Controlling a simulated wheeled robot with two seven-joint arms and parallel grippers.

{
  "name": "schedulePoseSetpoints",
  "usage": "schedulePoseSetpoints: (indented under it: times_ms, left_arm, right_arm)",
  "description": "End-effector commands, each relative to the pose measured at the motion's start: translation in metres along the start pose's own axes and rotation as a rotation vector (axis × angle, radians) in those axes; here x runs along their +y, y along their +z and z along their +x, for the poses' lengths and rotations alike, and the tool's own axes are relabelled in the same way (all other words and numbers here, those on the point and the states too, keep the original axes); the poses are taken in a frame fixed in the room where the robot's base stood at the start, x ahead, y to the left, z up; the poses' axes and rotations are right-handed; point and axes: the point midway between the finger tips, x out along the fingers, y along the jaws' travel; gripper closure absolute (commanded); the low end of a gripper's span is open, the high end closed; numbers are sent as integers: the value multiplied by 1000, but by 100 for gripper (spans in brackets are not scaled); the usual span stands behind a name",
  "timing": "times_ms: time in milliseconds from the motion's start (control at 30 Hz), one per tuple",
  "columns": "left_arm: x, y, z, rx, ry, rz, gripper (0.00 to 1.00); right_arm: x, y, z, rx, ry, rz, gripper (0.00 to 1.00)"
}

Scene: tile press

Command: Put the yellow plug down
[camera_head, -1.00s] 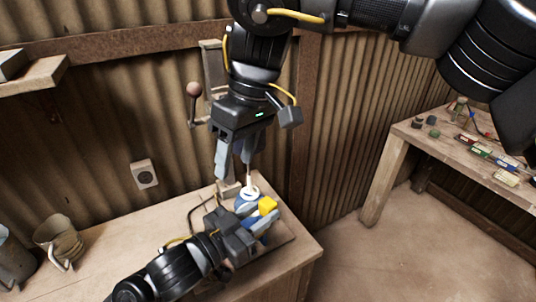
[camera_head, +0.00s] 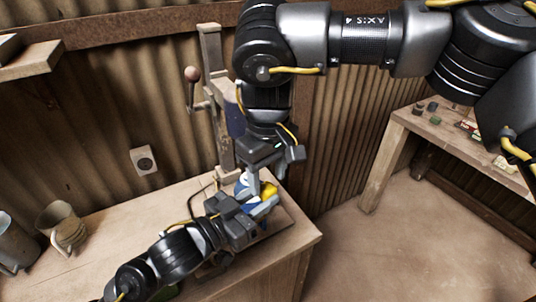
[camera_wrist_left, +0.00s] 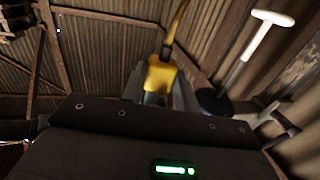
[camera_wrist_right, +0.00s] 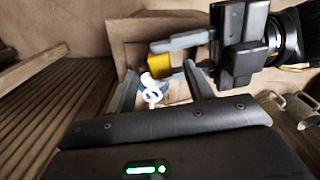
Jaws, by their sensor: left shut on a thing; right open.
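The yellow plug (camera_head: 270,189) is held in the fingers of my left gripper (camera_head: 264,203), above the wooden bench at its right end. It also shows in the left wrist view (camera_wrist_left: 161,76) between the fingers, and in the right wrist view (camera_wrist_right: 159,64). My left gripper is shut on it. My right gripper (camera_head: 254,183) points down close beside it, open. In the right wrist view, a white ring-shaped handle with blue beneath it (camera_wrist_right: 152,94) shows between my right fingers, apart from both.
The bench (camera_head: 120,226) carries a press post (camera_head: 212,80) with a ball-ended lever (camera_head: 191,74) behind my grippers. Mugs (camera_head: 62,226) stand at its left end. A socket (camera_head: 143,160) is on the corrugated wall. A second bench (camera_head: 398,135) with small items stands right.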

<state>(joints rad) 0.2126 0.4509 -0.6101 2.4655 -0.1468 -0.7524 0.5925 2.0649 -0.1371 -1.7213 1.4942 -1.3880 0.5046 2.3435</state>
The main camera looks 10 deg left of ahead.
Motion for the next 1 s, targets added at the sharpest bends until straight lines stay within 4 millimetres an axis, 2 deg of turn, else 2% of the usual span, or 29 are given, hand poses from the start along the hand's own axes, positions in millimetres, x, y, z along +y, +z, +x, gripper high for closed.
schedulePoseSetpoints:
  times_ms: [100,233,633,1000]
  left_arm:
    - [0,0,0,1,0,0,100]
    - [0,0,0,1,0,0,100]
    - [0,0,0,0,0,0,100]
    - [0,0,0,0,0,0,100]
  right_arm:
    - [0,0,17,-1,-1,0,47]
    - [0,0,29,0,-1,-2,47]
    - [0,0,35,1,0,0,47]
    - [0,0,35,1,-1,0,96]
